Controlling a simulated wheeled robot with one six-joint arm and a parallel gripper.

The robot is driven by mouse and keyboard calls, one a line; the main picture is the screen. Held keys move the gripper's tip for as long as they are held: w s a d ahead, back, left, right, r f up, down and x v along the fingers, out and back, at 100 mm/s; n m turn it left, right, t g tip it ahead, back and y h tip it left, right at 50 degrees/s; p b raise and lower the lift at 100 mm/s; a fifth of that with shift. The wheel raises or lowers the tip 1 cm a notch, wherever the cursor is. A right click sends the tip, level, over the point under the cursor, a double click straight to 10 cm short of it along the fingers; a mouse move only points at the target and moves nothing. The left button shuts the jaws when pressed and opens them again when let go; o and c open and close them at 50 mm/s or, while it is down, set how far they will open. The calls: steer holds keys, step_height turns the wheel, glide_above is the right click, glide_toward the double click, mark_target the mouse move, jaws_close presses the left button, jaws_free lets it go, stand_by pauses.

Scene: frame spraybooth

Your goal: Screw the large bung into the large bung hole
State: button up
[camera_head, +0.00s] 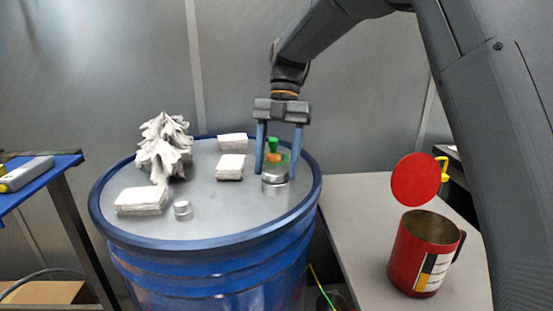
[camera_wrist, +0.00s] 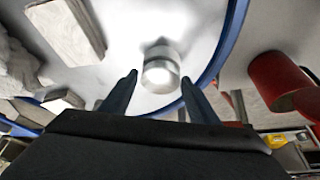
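A large silver bung (camera_head: 275,185) stands upright on the grey top of the blue drum (camera_head: 225,205), near its right side. It also shows in the wrist view (camera_wrist: 161,70), just beyond and between my fingertips. My gripper (camera_head: 277,174) points down from above with its two fingers spread apart, one on each side of the bung. It is open in the wrist view (camera_wrist: 158,79), with gaps beside the bung. I cannot make out the large bung hole, nor whether the bung sits in it. A smaller silver cylinder (camera_head: 183,210) stands near the drum's front left.
A green and orange object (camera_head: 273,150) is behind the fingers. White folded cloths (camera_head: 142,201) and a crumpled white pile (camera_head: 164,148) lie on the drum's left and middle. A red can (camera_head: 410,262) with a raised lid stands on the right table. A blue shelf (camera_head: 50,172) is at left.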

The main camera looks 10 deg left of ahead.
steer(key=n+h+p, duration=0.1)
steer(key=n, duration=0.1)
steer(key=shift+a+n, duration=0.1)
steer(key=shift+n, duration=0.2)
steer(key=n+p, duration=0.1)
steer(key=n+h, duration=0.1)
steer(key=shift+s+a+r+n+p, duration=0.1)
steer(key=shift+a+r+n+p, duration=0.05)
steer(key=shift+n+p, duration=0.25)
steer(key=shift+n+b, duration=0.3)
steer(key=shift+b, duration=0.1)
steer(key=shift+w+f+b, duration=0.25)
steer(key=shift+f+b, duration=0.05)
steer(key=shift+b, duration=0.6)
steer(key=b, duration=0.7)
steer(key=shift+w+a, duration=0.2)
steer(key=b, duration=0.5)
steer(key=shift+s+n+h, duration=0.1)
steer(key=shift+n+h, duration=0.2)
steer(key=b, duration=0.4)
steer(key=shift+s+d+r+b, duration=0.1)
steer(key=shift+s+d+b, duration=0.15)
steer(key=shift+b, duration=0.1)
steer(key=shift+r, duration=0.1)
